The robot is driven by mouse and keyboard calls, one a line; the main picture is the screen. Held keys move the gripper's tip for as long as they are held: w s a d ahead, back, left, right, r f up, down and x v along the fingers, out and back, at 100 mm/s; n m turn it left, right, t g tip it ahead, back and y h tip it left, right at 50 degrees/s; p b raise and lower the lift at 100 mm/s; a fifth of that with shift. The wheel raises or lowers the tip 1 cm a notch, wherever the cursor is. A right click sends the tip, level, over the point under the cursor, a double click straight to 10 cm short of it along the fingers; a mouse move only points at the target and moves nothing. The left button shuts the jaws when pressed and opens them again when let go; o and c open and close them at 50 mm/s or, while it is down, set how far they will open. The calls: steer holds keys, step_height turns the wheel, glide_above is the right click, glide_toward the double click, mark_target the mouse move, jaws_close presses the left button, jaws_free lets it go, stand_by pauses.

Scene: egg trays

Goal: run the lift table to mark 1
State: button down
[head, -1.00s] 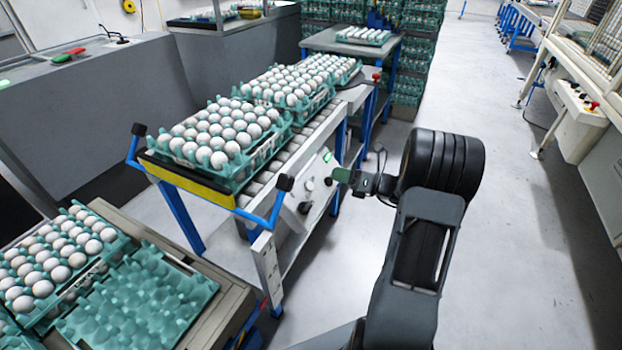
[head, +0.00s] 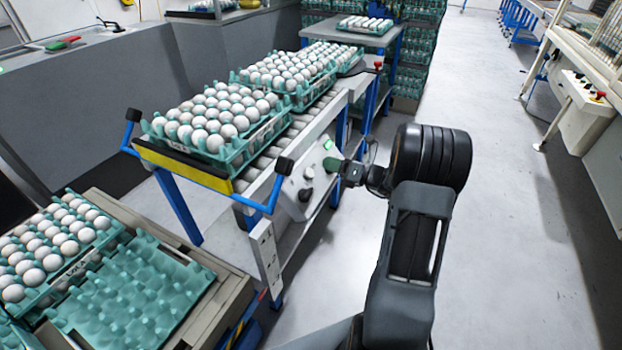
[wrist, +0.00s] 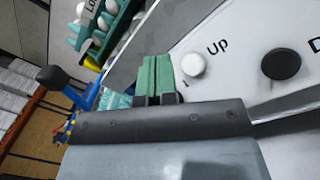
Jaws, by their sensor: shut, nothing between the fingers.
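The lift table (head: 185,172) is a roller-topped frame with blue legs and a yellow front edge, bearing egg trays. On its right side is a pale control panel (head: 316,181) with a small lit green display (head: 328,143). In the wrist view the panel has a white button (wrist: 194,65) labelled "Up" and a black button (wrist: 281,64), its label cut off after "D". A pale post (head: 265,249) at the table's near corner carries small marks, too small to read. My gripper (head: 333,164) is shut and empty, its green fingertips (wrist: 156,72) just left of the white button; contact cannot be told.
A platform at lower left holds a filled egg tray (head: 35,290) and an empty teal tray (head: 135,300). A second table (head: 350,38) with eggs stands behind. Open floor (head: 500,250) lies right of my arm, with a machine (head: 590,115) beyond.

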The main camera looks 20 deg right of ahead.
mark_target(309, 173)
steer(key=shift+w+a+f+b, duration=0.35)
steer(key=shift+w+a+f, duration=0.5)
steer(key=shift+f, duration=0.25)
steer(key=shift+w+a+f, duration=0.15)
steer(key=shift+w+f, duration=0.05)
steer(key=shift+w, duration=0.05)
